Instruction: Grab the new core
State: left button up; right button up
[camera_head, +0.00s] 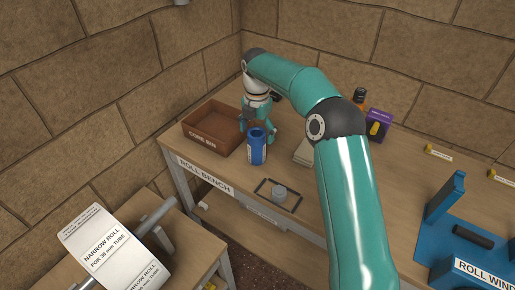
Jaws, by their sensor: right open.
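My right arm reaches over the roll bench, and its right gripper (259,124) points down with fingers apart, between the core bin and my arm. A blue upright tube (257,150) with a dark open top and a pale label stands on the bench just in front of and below the fingers. In this view the fingertips lie close to the tube's top; I cannot tell whether they touch it. No thing in view is clearly marked as the new core. My left gripper is not in view.
A brown core bin (201,136) stands left of the tube. A blue roll winder (472,248) is at right, a purple box (378,126) behind. A narrow roll (97,240) lies at lower left.

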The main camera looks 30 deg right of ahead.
jog(key=f, duration=0.4)
jog(key=shift+w+f, duration=0.2)
jog(key=shift+f, duration=0.05)
jog(key=c, duration=1.3)
jog(key=shift+o, duration=0.2)
jog(key=shift+r, duration=0.2)
